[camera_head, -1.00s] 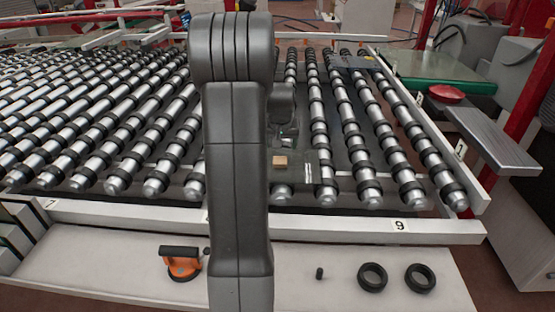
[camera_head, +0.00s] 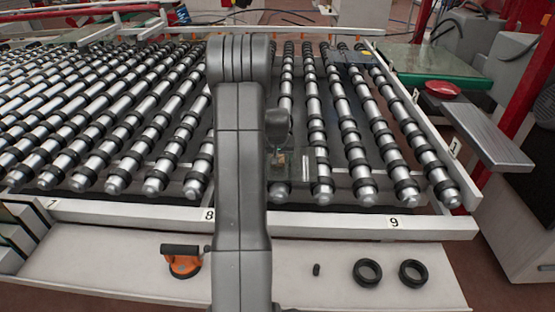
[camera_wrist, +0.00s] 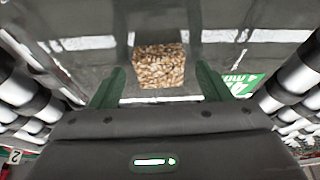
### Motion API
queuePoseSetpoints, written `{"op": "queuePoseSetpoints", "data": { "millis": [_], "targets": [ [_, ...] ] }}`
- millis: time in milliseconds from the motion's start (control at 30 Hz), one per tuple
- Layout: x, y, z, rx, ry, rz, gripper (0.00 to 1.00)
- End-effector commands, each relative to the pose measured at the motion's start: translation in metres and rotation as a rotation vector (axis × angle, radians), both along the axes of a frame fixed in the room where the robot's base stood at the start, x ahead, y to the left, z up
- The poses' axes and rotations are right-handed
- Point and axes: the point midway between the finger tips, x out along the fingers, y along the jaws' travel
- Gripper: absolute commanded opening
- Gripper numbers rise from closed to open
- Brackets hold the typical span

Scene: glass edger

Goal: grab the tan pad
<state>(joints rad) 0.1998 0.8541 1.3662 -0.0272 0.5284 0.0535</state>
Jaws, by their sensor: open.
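The tan pad (camera_wrist: 159,66) is a small speckled cork-like block. In the wrist view it lies on a dark glass sheet (camera_wrist: 90,55), just beyond and between the fingertips of my gripper (camera_wrist: 160,88). The two fingers are apart, with nothing held between them. In the head view the pad (camera_head: 280,161) is a small tan patch, partly hidden by my gripper, on the dark sheet (camera_head: 298,182) that rests on the rollers. My arm covers the area left of it.
Several black-ringed rollers (camera_head: 346,121) surround the sheet. A white rail (camera_head: 340,225) runs along the front. On the pale ledge are an orange suction cup (camera_head: 184,263), a small black piece (camera_head: 316,269) and two black rings (camera_head: 367,272). A red dish (camera_head: 442,88) sits right.

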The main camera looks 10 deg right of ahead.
Motion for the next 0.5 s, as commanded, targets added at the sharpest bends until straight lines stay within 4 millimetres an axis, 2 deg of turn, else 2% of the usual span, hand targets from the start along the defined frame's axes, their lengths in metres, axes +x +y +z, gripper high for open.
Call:
{"op": "queuePoseSetpoints", "data": {
  "millis": [200,433,500],
  "targets": [
    [0.0003,-0.0001,-0.0004,0.000,-0.001,0.000,0.71],
    [0.0001,0.0000,-0.0003,0.000,0.000,0.000,0.26],
    [0.0001,0.0000,-0.0003,0.000,0.000,0.000,0.23]
  ]
}}
